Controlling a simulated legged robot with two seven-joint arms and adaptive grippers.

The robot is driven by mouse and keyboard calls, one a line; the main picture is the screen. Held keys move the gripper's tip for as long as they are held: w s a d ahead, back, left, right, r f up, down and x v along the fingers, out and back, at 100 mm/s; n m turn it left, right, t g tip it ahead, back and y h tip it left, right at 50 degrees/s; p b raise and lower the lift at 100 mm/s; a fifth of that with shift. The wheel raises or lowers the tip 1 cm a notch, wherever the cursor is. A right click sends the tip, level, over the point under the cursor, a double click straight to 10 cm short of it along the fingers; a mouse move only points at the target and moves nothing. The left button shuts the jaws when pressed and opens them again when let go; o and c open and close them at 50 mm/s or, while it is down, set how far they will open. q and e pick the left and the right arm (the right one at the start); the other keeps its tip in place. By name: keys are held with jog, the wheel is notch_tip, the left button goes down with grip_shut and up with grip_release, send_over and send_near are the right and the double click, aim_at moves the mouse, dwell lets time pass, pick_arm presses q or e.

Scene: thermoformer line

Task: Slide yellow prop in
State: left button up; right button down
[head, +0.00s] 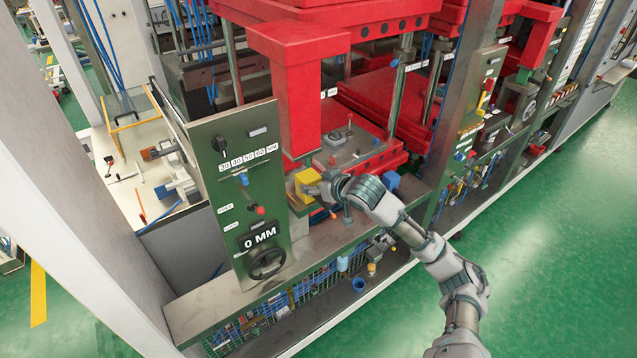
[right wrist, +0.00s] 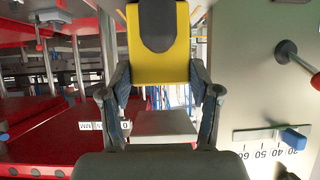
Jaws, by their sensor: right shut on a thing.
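The yellow prop (head: 306,181) is a small block at the open front of the red press, just right of the green control panel. My right gripper (head: 322,190) is shut on it, reaching in from the right. In the right wrist view the yellow prop (right wrist: 160,70) fills the top middle, between the fingers of my right gripper (right wrist: 160,85). A dark part covers some of its face. I cannot tell whether the prop touches the surface under it. My left gripper is not in view.
The green control panel (head: 236,190) stands close on the left, with knobs, a handwheel (head: 268,263) and a "0 MM" display. The red press column (head: 297,95) rises behind the prop. A blue block (head: 391,180) sits to the right. Baskets (head: 313,284) hang below the grey ledge.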

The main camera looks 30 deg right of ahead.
dwell(0.3)
jog(key=shift+c, duration=0.9)
grip_release()
jog(key=shift+s, duration=0.1)
jog(key=shift+f, duration=0.1)
jog(key=v, duration=1.2)
jog(key=shift+d, duration=0.1)
